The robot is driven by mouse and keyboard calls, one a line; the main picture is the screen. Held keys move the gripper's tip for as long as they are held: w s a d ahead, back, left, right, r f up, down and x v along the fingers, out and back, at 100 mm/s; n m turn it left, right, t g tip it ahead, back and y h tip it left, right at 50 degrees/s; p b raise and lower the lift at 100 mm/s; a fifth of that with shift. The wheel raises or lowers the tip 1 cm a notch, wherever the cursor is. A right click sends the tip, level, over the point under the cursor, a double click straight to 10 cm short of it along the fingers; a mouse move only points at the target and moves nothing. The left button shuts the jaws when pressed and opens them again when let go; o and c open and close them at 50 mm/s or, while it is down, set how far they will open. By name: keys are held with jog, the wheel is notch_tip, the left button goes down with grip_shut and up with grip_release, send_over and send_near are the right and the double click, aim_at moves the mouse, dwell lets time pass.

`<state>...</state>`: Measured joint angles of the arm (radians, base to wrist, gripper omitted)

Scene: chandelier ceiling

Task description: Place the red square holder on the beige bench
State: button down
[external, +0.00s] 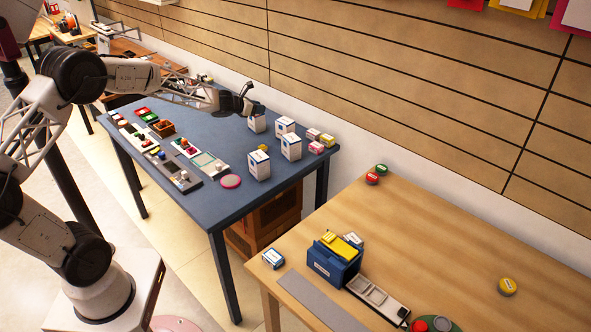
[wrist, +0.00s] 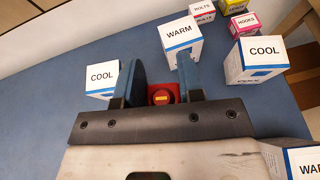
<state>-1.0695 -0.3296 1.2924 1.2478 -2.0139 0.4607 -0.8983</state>
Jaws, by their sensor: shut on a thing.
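My gripper (wrist: 160,78) shows in the wrist view with its two dark blue fingers on either side of a small red holder (wrist: 162,93), and is shut on it. Only part of the holder shows; the gripper body hides the rest. In the external view my gripper (external: 247,96) is over the far part of the blue table (external: 222,208), near white boxes. The red holder cannot be made out there. The beige bench (external: 440,235) stands at the right, apart from the blue table, with bare wood across its middle.
White boxes labelled COOL (wrist: 102,78) and WARM (wrist: 181,40) stand close around the fingers. On the bench are a blue bin (external: 320,268), a grey strip (external: 315,302), a narrow tray (external: 378,300) and round tins (external: 507,287). A gap separates the tables.

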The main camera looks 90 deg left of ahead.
jog(key=s+a+f, duration=0.3)
jog(key=s, duration=0.3)
jog(key=s+a+f, duration=0.3)
jog(key=s, duration=0.4)
jog(key=h, duration=0.1)
send_over(205, 132)
jog(key=w+d, duration=0.2)
jog(key=shift+m+t, duration=0.3)
jog(key=shift+m, duration=0.1)
jog(key=f, duration=0.4)
jog(key=shift+w+d+f, duration=0.15)
jog(key=shift+d+f, duration=0.05)
jog(key=shift+f, duration=0.15)
jog(key=shift+s+a+n+g+y, duration=1.1)
jog(key=shift+s+a+n+y, duration=0.1)
jog(key=shift+n+y, duration=0.25)
jog(key=shift+f, duration=2.45)
jog(key=shift+f, duration=0.15)
